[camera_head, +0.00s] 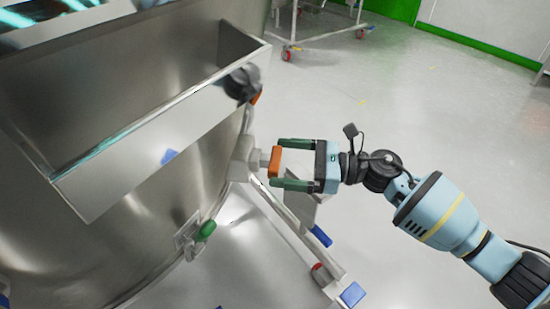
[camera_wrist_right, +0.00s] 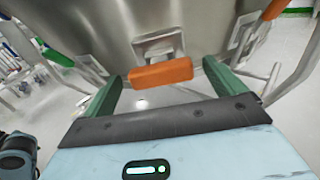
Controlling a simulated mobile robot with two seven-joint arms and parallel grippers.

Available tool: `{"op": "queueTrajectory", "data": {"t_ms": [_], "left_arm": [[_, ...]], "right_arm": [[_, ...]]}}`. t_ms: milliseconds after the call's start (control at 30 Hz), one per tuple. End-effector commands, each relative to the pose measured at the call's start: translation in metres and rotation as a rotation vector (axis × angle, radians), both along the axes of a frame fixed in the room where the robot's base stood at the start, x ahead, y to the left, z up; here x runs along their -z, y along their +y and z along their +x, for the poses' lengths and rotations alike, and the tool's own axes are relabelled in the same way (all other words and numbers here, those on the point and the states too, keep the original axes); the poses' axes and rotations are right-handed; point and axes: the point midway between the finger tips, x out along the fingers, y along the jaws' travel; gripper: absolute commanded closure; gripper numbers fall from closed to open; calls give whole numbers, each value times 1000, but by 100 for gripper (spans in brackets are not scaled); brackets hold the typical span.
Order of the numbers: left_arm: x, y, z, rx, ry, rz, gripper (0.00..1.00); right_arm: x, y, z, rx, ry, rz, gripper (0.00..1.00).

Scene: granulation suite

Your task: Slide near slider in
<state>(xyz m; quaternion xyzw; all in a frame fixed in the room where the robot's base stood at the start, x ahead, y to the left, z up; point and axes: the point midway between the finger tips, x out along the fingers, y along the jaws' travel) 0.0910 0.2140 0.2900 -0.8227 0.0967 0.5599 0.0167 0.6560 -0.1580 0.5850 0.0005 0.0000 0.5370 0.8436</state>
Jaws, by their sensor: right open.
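An orange slider handle (camera_head: 275,161) sticks out from a grey metal bracket (camera_head: 242,160) on the side of the large steel vessel (camera_head: 140,245). My right gripper (camera_head: 279,164) is open, with one green finger on each side of the handle. In the right wrist view the orange handle (camera_wrist_right: 161,73) lies across the space between the fingertips (camera_wrist_right: 163,84), with a gap at both ends. I see no grip on it. The handle's bracket shows behind it. My left gripper is not in view.
A green handle (camera_head: 205,231) sits lower on the vessel. Another orange part (camera_head: 257,97) shows beside a black knob (camera_head: 241,83) above. A metal frame leg with a blue part (camera_head: 321,235) runs below my gripper. The floor to the right is clear.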

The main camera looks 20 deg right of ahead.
Motion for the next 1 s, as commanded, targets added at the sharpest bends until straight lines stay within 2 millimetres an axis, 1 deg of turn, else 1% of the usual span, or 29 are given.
{"op": "queueTrajectory", "data": {"t_ms": [33,100,200,333,467,867,933,1000], "left_arm": [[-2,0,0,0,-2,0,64],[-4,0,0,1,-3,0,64],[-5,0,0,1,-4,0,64],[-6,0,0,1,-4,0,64],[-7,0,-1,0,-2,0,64],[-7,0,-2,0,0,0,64],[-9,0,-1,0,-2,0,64],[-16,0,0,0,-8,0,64]], "right_arm": [[0,-9,-4,2,2,-1,5],[-1,-18,-9,2,2,-1,5],[-1,-30,-14,1,0,0,5],[0,-39,-19,-1,1,0,5],[-1,-42,-20,-1,0,1,5],[-1,-42,-20,-1,0,1,5],[-4,-42,-20,-1,-3,1,5],[-14,-42,-21,-1,-9,1,5]]}}
